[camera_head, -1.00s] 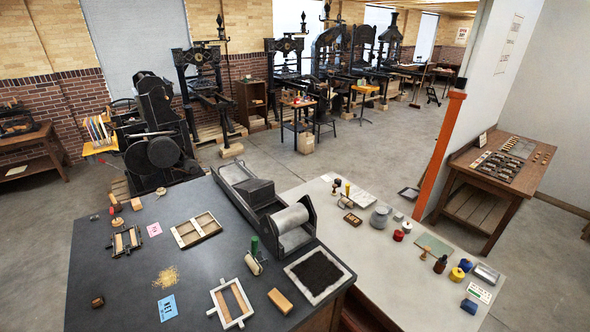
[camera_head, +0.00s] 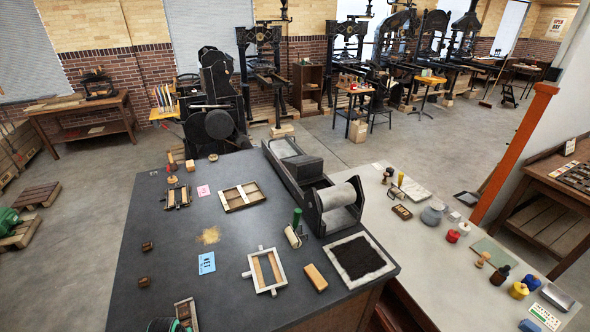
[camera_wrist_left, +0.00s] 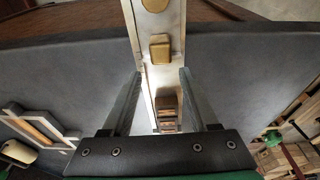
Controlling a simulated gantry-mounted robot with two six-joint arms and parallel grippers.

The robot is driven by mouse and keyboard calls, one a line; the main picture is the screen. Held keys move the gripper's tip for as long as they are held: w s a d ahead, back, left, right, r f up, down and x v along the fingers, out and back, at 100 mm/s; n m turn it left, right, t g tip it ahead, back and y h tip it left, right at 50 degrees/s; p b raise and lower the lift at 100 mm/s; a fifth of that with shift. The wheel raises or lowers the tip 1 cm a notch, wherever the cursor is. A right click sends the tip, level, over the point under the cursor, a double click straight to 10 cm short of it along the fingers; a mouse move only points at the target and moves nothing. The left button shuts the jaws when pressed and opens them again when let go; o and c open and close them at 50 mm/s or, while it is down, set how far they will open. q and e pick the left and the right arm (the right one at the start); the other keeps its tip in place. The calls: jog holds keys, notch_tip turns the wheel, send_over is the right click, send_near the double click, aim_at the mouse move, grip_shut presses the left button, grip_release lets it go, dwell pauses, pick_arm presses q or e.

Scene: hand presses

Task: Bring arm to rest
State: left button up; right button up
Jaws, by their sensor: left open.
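My left gripper (camera_wrist_left: 158,78) is open in the left wrist view, with its two fingers apart. Between and beyond the fingers runs a long pale tray (camera_wrist_left: 141,48) with wooden blocks in it. I cannot tell whether the fingers touch it. In the head view a tray end with a brown block (camera_head: 184,311) shows at the bottom edge. A green rounded part (camera_head: 161,325) beside it may belong to my left arm; the rest is cut off. My right gripper is in neither view.
The grey table carries a flatbed press (camera_head: 300,170), a white-edged frame (camera_head: 265,270), a black ink slab (camera_head: 358,258) and a blue card (camera_head: 206,263). Two small brown blocks (camera_head: 147,246) sit near its left edge. A pale table (camera_head: 440,260) with jars adjoins. The left part of the grey table has clear room.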

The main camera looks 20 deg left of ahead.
pick_arm(q)
jog(key=shift+f, duration=0.25)
jog(key=shift+c, duration=0.3)
grip_shut()
dwell(1.3)
